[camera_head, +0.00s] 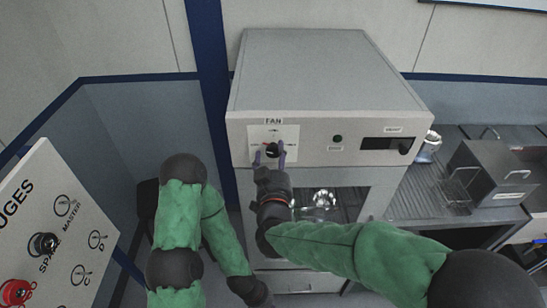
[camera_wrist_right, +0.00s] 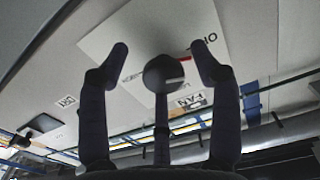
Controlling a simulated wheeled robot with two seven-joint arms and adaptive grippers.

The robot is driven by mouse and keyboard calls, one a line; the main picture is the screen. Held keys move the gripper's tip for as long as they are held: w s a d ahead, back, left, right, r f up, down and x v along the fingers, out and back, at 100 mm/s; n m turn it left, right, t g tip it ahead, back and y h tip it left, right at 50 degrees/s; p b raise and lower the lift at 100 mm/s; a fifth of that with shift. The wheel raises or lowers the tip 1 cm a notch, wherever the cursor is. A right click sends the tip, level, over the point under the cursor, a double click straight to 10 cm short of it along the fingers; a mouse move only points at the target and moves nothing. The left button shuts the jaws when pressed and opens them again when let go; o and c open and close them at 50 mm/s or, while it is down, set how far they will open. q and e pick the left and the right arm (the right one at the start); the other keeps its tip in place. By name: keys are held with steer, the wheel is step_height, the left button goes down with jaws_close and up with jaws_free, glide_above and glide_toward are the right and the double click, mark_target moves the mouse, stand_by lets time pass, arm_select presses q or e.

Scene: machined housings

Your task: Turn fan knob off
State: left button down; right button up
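The fan knob (camera_head: 272,150) is a black round knob on a white plate labelled FAN, at the left of the grey machine's front panel. My right gripper (camera_head: 269,157) is in front of it, with its fingers spread to either side of the knob. In the right wrist view the knob (camera_wrist_right: 164,73) sits between the open fingertips (camera_wrist_right: 160,62), with visible gaps on both sides.
The grey machine (camera_head: 325,75) has a small indicator (camera_head: 338,139) and a dark display window (camera_head: 387,146) right of the knob. A slanted gauge panel (camera_head: 60,225) stands at the lower left. A metal box (camera_head: 490,175) sits on the ribbed counter at right.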

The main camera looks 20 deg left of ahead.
steer(key=v, duration=1.2)
steer(key=x, duration=0.8)
steer(key=b+x, duration=0.1)
steer(key=x, duration=0.3)
steer(key=shift+w+r, duration=0.25)
steer(key=shift+r, duration=0.05)
steer(key=c, duration=1.2)
